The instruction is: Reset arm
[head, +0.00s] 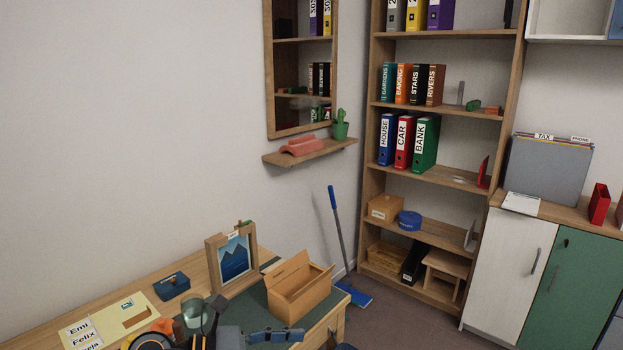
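Dark and orange parts of my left arm come in at the bottom edge, over the desk. My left gripper (272,334) seems to be the dark piece at the end of these parts, low over the green desk mat (318,312). Its fingers are small and cut off by the frame, so I cannot tell whether they are open or shut. I see nothing clearly held. My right gripper is not in view.
On the desk stand an open cardboard box (298,293), a framed mountain picture (234,258), a dark blue box (172,286), a greenish cup (194,313) and a name board (102,320). A blue broom (340,235) leans by the shelf (375,150).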

